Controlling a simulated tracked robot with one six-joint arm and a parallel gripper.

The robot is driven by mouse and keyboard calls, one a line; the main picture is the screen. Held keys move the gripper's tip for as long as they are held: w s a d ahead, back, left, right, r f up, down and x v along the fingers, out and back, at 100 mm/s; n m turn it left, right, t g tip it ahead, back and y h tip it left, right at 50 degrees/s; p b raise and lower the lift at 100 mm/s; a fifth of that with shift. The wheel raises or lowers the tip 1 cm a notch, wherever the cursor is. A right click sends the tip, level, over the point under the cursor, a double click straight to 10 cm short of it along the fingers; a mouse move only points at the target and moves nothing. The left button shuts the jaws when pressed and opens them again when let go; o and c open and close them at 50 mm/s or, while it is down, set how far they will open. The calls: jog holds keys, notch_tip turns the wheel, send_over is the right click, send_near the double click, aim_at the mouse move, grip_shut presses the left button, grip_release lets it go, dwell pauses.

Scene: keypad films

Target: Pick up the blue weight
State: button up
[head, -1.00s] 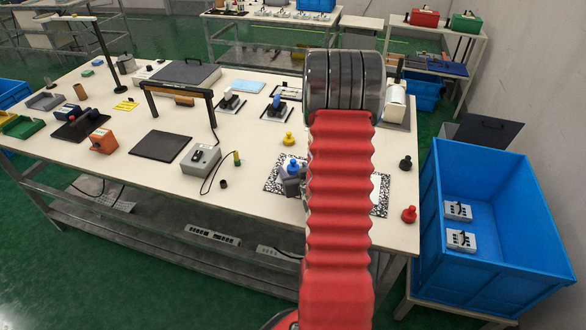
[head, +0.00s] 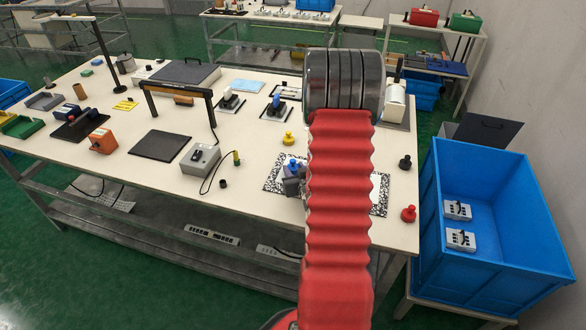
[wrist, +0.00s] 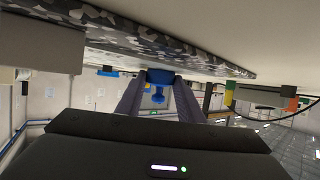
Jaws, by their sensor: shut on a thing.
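The blue weight (head: 292,165) is at the left of my arm in the head view, over the black-and-white patterned mat (head: 380,196). My gripper (head: 296,183) is around it, mostly hidden behind my red-sleeved arm. In the wrist view the blue weight (wrist: 159,82) sits between the two dark fingers of my gripper (wrist: 158,92), which is shut on it. The patterned mat (wrist: 150,45) fills the upper part of that tilted view, close to the weight. I cannot tell whether the weight touches the mat.
A yellow weight (head: 289,138) stands behind the mat. A black weight (head: 405,162) and a red weight (head: 409,213) stand to its right. A grey box (head: 201,158) with a cable lies to the left. A large blue bin (head: 490,285) stands right of the table.

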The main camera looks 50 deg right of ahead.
aim_at(294, 170)
jog(key=shift+r, duration=0.15)
jog(key=shift+r, duration=4.9)
